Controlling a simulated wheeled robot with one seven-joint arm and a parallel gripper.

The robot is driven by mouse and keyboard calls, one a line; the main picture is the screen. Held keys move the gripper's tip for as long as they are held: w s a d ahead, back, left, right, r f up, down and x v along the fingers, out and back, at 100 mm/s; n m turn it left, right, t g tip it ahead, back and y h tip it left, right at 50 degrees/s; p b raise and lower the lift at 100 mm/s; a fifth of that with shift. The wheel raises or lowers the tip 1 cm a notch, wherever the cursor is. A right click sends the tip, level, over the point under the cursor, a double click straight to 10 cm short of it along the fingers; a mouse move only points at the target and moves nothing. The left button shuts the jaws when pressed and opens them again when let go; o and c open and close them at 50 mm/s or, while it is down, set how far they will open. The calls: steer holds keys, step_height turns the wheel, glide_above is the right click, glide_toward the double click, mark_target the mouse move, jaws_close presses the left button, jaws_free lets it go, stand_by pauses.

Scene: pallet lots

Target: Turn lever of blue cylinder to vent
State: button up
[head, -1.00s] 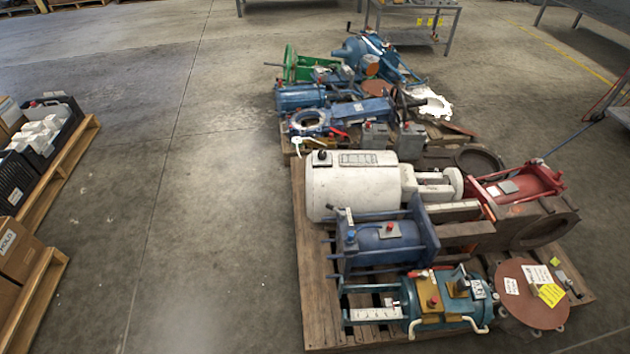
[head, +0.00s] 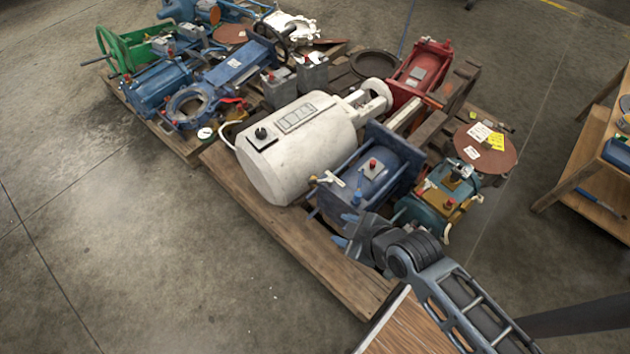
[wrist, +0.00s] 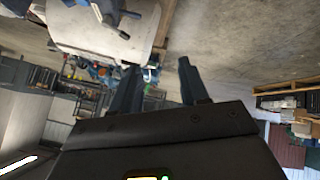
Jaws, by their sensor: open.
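The blue cylinder (head: 378,172) lies in a blue frame on the near pallet. A grey box with a red button (head: 373,164) sits on top of it. A small white lever-like piece (head: 333,179) shows at its left end; I cannot tell its setting. My gripper (head: 343,231) is in front of the cylinder's near left end, apart from the lever-like piece, and hides part of the frame. In the wrist view my gripper (wrist: 158,68) is open with nothing between its fingers.
A large white tank (head: 295,150) lies just left of the blue cylinder. A teal and yellow unit (head: 435,200) is close on its right. The wooden pallet (head: 250,205) has a bare near edge. The floor at left is clear. A wooden shelf unit (head: 590,150) stands at right.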

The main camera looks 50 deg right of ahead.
steer(key=w+d+f+n+g+y+b, duration=0.1)
steer(key=w+d+f, duration=0.2)
steer(key=w, duration=0.1)
steer(key=w+d+f+n+g+b, duration=0.1)
steer(key=w+d+f, duration=0.15)
steer(key=w, duration=0.25)
steer(key=n+g+y+b, duration=0.2)
steer(key=n, duration=0.2)
glide_toward(314, 181)
steer(key=shift+b+x, duration=1)
steer(key=shift+x, duration=3.15)
steer(key=shift+c, duration=0.2)
jaws_close()
